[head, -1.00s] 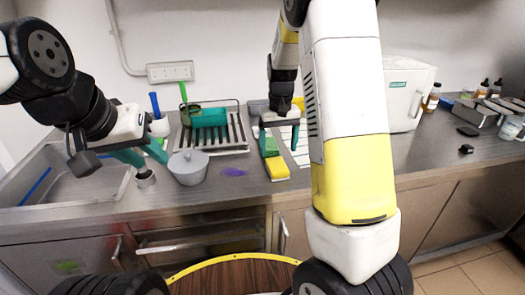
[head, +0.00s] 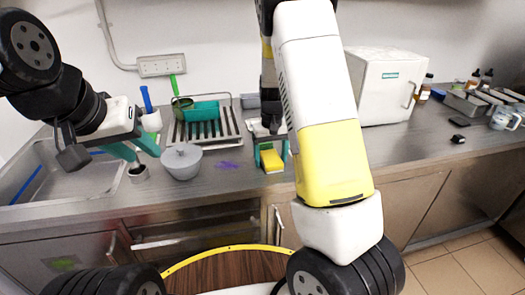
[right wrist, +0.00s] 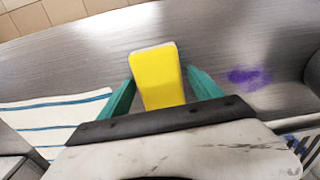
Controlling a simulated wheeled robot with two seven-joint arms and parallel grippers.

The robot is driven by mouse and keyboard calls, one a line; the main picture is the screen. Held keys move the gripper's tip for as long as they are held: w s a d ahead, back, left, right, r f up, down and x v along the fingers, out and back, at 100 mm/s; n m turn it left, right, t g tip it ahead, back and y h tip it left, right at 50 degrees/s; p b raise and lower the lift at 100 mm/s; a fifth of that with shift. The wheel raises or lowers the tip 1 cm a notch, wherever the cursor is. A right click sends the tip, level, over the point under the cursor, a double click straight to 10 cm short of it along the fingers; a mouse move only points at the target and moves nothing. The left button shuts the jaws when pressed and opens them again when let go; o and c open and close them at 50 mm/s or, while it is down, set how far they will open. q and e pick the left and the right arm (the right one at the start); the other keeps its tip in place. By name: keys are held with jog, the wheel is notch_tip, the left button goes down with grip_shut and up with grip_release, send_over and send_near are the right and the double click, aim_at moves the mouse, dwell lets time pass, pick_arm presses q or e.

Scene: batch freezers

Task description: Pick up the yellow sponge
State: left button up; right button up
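The yellow sponge (head: 272,160) lies on the steel counter in the head view, and it also shows in the right wrist view (right wrist: 157,72). My right gripper (head: 271,156) is open, with one teal finger on each side of the sponge. In the right wrist view the fingers (right wrist: 160,80) flank the sponge's near part, with a small gap visible at the right finger. Whether the left finger touches it I cannot tell. The sponge's near end is hidden by the gripper body. My left gripper (head: 146,157) is open and empty, by the sink's right edge.
A purple stain (head: 227,165) marks the counter between. A striped cloth (right wrist: 35,112) lies beside the right gripper. A white box appliance (head: 384,85) stands to the right.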

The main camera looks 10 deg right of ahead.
aim_at(271, 157)
jog(key=c, duration=1.1)
jog(key=shift+r, duration=0.15)
jog(key=shift+r, duration=0.25)
notch_tip(271, 157, up, 3)
jog(key=shift+s+r, duration=0.1)
jog(key=s, duration=1)
jog(key=s+r, duration=0.1)
jog(key=s, duration=0.5)
